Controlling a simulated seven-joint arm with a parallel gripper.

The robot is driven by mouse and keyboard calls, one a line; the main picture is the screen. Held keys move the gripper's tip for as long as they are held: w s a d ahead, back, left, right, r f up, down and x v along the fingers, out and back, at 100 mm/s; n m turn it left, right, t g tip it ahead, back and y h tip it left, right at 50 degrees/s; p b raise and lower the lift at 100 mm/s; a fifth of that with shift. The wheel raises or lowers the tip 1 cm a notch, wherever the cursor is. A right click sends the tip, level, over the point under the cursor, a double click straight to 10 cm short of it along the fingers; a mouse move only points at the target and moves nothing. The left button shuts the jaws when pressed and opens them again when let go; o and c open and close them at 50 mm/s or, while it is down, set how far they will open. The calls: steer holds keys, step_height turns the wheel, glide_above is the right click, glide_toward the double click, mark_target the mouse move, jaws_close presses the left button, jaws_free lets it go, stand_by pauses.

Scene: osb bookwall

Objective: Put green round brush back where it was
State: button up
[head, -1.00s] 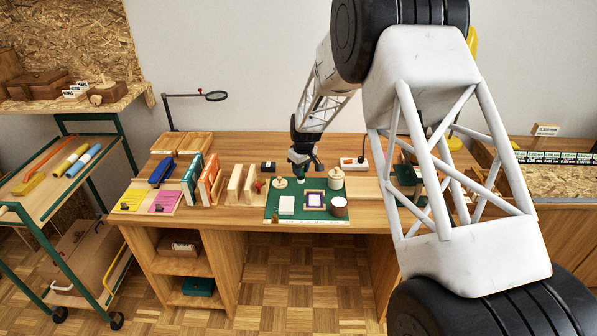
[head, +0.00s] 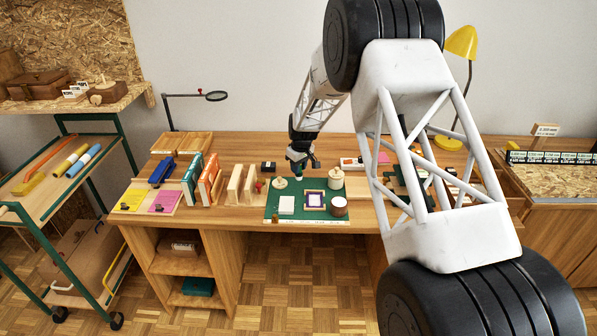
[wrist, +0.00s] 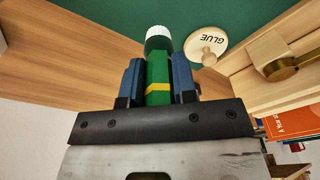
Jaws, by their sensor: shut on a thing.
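My gripper (wrist: 158,78) is shut on the green round brush (wrist: 158,72), which has a green handle with a yellow band and a white round tip. The wrist view shows the brush between two blue fingers, its white tip pointing away from the palm. In the head view my gripper (head: 301,163) is over the back edge of the green mat (head: 300,214). The brush is too small there to make out clearly. The glue lid (wrist: 207,47), white with a wooden knob, shows beside the brush tip in the wrist view.
Wooden holders (head: 242,184) and upright books (head: 208,180) stand to the left. A yellow lamp (head: 461,42) is at right.

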mark_target(301, 173)
steer(key=shift+f, duration=1)
steer(key=shift+f, duration=0.15)
steer(key=o, duration=0.9)
steer(key=shift+o, duration=0.2)
step_height(301, 173, up, 12)
steer(key=s+d, duration=0.1)
